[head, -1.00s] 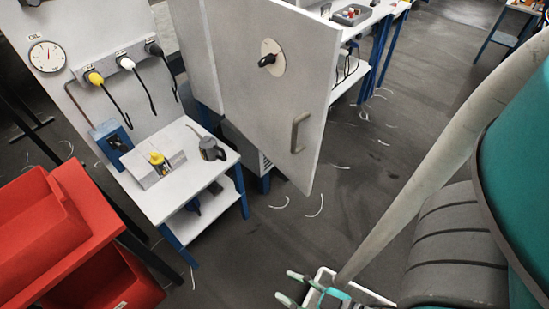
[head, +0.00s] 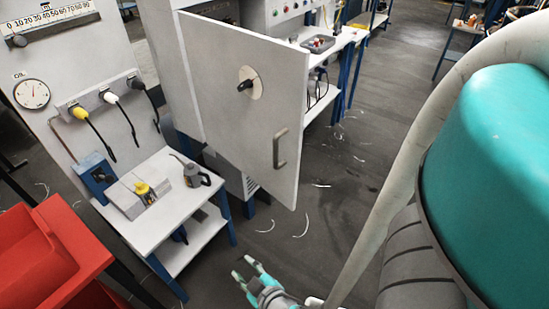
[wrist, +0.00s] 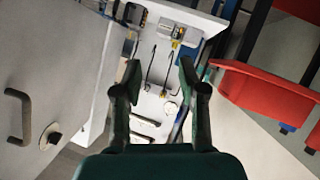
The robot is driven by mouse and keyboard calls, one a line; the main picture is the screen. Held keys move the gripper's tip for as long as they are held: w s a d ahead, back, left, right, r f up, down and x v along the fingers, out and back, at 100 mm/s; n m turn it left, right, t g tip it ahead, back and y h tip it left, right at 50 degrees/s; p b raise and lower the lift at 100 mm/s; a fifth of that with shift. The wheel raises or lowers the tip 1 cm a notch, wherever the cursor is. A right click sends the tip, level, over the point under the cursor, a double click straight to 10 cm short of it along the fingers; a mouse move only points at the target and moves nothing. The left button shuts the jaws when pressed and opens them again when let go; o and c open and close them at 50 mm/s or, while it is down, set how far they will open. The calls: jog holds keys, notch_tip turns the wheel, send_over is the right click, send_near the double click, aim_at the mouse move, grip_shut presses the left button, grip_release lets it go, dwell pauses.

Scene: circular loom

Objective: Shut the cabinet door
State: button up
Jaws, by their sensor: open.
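The cabinet door (head: 225,120) is a light grey panel standing open, swung out from the grey cabinet (head: 168,60) behind it. It has a black knob on a round plate (head: 247,83) and a bar handle (head: 279,148) near its free edge. In the wrist view the door (wrist: 60,60) fills the left side, with its handle (wrist: 18,117) at the far left. My gripper (head: 244,270) is open and empty, low in the head view, in front of the door and apart from it. Its two fingers (wrist: 160,75) are spread in the wrist view.
A white bench (head: 150,225) with an oil can (head: 190,172) stands left of the door. Red bins (head: 50,245) are at the lower left and also show in the wrist view (wrist: 265,95).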

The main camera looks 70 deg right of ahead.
jog(key=w+d+r+m+g+h, duration=0.1)
jog(key=w+d+r+m+h, duration=0.15)
jog(key=w+d, duration=0.2)
jog(key=m+g+h, duration=0.9)
jog(key=m+g, duration=0.5)
jog(key=m, duration=0.3)
send_near(274, 153)
jog(key=shift+n+y, duration=0.25)
jog(key=shift+n, duration=0.1)
jog(key=x, duration=1.1)
jog(key=shift+r, duration=0.25)
grip_shut()
